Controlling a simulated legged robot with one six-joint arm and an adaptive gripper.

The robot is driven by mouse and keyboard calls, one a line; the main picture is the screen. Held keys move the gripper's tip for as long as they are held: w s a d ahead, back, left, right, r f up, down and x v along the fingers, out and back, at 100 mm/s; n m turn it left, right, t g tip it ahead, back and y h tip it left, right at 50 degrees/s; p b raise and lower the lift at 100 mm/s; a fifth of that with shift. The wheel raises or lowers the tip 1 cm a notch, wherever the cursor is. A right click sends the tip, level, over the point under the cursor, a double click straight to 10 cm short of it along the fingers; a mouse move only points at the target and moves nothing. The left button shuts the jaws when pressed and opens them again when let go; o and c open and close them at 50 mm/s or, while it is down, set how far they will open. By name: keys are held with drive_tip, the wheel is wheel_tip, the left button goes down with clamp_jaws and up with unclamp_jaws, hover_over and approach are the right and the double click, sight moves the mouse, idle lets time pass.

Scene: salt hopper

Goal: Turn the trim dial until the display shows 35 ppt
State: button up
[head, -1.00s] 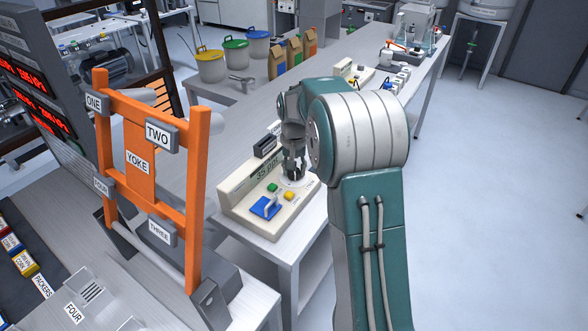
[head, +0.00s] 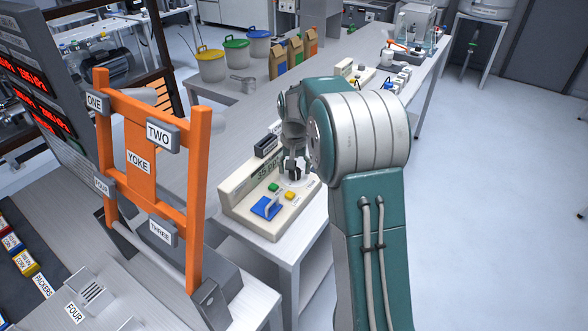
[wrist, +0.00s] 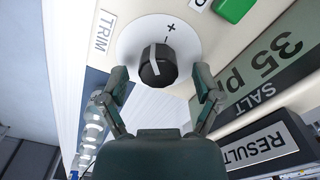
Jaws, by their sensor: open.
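The trim dial (wrist: 157,66) is a black knob with a white pointer line on a round white plate marked plus and minus, beside the TRIM label (wrist: 105,32). My gripper (wrist: 165,78) is open, with one finger on each side of the dial and visible gaps to it. In the head view my gripper (head: 293,170) points down over the right part of the cream console (head: 235,195). The display (wrist: 270,72) appears upside down in the wrist view and reads 35 with part of the unit, above the word SALT.
A green button (wrist: 234,8) is close to the dial. A yellow button (head: 290,195) and a blue switch plate (head: 266,208) are at the console's front. A RESULT plate (wrist: 258,148) is beside the display. An orange YOKE frame (head: 138,160) stands to the left.

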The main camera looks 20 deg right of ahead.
wheel_tip(320, 180, up, 12)
drive_tip(key=shift+f, duration=0.15)
idle(0.6)
drive_tip(key=s+a+r+n+t, duration=0.25)
drive_tip(key=s+a, duration=0.25)
drive_tip(key=s, duration=0.6)
drive_tip(key=s+a+r+n+t, duration=0.1)
drive_tip(key=s+a+r+t, duration=0.3)
drive_tip(key=s, duration=0.8)
drive_tip(key=s+a+f+n, duration=0.1)
drive_tip(key=s+a+f, duration=0.1)
drive_tip(key=s+f, duration=0.2)
drive_tip(key=s+g, duration=0.1)
drive_tip(key=s, duration=0.2)
drive_tip(key=shift+f+n, duration=0.35)
drive_tip(key=shift+f, duration=0.05)
drive_tip(key=shift+s+a, duration=0.1)
